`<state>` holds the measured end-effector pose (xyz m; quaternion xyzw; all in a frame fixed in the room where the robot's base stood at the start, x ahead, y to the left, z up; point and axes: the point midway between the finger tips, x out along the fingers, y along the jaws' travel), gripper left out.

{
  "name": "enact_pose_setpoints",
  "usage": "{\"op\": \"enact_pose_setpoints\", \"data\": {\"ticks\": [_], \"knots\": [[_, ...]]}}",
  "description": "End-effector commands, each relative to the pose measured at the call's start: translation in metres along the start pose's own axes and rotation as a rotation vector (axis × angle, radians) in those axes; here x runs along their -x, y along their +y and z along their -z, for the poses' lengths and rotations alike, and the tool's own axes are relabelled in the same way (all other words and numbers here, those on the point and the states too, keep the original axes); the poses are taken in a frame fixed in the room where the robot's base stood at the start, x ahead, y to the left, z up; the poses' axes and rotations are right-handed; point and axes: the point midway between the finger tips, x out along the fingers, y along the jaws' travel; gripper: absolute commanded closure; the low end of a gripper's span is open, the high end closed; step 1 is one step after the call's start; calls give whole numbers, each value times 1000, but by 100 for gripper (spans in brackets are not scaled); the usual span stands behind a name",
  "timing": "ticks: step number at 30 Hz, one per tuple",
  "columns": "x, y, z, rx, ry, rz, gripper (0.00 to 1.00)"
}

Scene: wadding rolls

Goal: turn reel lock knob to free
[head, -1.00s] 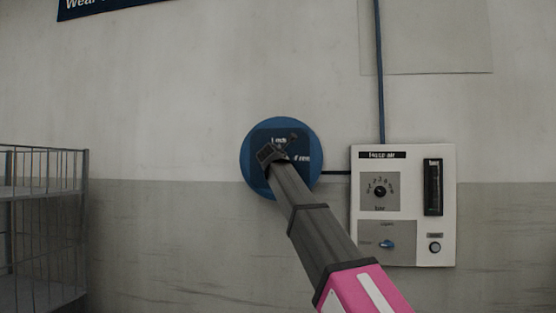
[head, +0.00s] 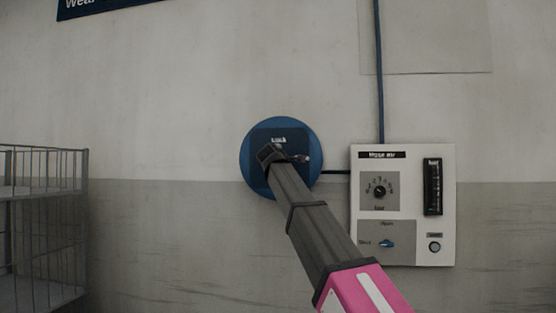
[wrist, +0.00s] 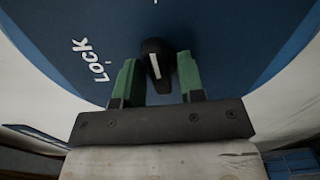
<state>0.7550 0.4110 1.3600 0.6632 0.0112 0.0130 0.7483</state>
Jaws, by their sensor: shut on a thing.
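The reel lock knob is a small black knob (wrist: 153,60) with a white line, on a blue round plate (head: 250,172) on the wall. In the wrist view, the white LOCK lettering (wrist: 91,61) lies left of the knob. The knob's line runs nearly upright in that picture, towards a partly cut-off white mark at the top edge. My gripper (wrist: 158,77) has its green fingers either side of the knob and is shut on it.
A pale control panel (head: 403,250) with a dial, a gauge and a blue knob hangs right of the plate. A blue pipe (head: 379,80) runs down to it. A wire cage rack (head: 45,191) stands at the left. The wall between rack and plate is clear.

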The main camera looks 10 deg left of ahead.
Motion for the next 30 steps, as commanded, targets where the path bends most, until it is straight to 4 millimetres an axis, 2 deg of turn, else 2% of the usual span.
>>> {"op": "enact_pose_setpoints", "data": {"ticks": [9, 25, 26, 30], "knots": [[0, -1, 0, -115, -1, 1, 88], [0, -2, 0, -137, -1, 2, 88], [0, -2, 0, -137, -1, 2, 58], [0, -1, 0, -137, -1, 2, 55]]}}
